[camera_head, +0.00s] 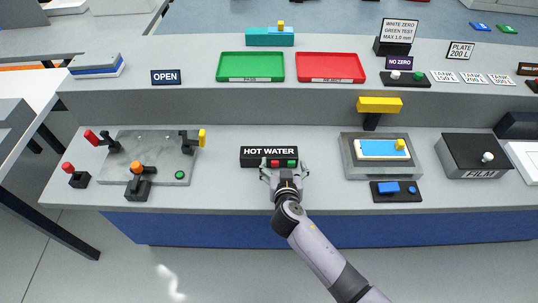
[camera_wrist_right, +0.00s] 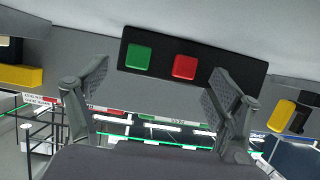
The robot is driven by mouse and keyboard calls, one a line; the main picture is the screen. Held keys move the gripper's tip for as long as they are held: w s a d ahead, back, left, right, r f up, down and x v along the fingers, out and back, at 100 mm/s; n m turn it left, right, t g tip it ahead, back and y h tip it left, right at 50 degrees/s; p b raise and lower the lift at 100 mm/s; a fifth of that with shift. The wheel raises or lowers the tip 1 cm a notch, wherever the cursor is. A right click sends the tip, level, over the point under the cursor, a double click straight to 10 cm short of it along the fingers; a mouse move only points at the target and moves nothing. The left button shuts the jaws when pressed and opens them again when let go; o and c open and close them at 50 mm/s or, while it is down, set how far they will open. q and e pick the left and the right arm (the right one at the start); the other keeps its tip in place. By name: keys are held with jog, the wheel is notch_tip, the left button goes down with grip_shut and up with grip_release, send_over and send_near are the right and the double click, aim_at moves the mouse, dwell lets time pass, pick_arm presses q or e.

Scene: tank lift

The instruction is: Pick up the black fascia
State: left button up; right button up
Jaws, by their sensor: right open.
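The black fascia (camera_head: 269,152) carries the words HOT WATER and stands near the middle of the grey bench, with a red and a green button on its front. In the right wrist view the black fascia (camera_wrist_right: 200,62) shows at the top with the green button (camera_wrist_right: 139,57) and the red button (camera_wrist_right: 185,66). My right gripper (camera_head: 284,172) is open in front of the fascia's lower edge. Its two fingers (camera_wrist_right: 155,95) show apart in the wrist view, with nothing between them; whether they touch the fascia I cannot tell. My left gripper is not in view.
A grey plate with levers (camera_head: 155,165) lies to the left. A grey fixture with a blue window (camera_head: 350,160) and a black box marked FILM (camera_head: 470,160) stand right. Green (camera_head: 250,66) and red (camera_head: 330,67) trays sit on the raised shelf. Bench beside the fascia is clear.

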jog(key=shift+c, duration=0.2)
jog(key=c, duration=1.3)
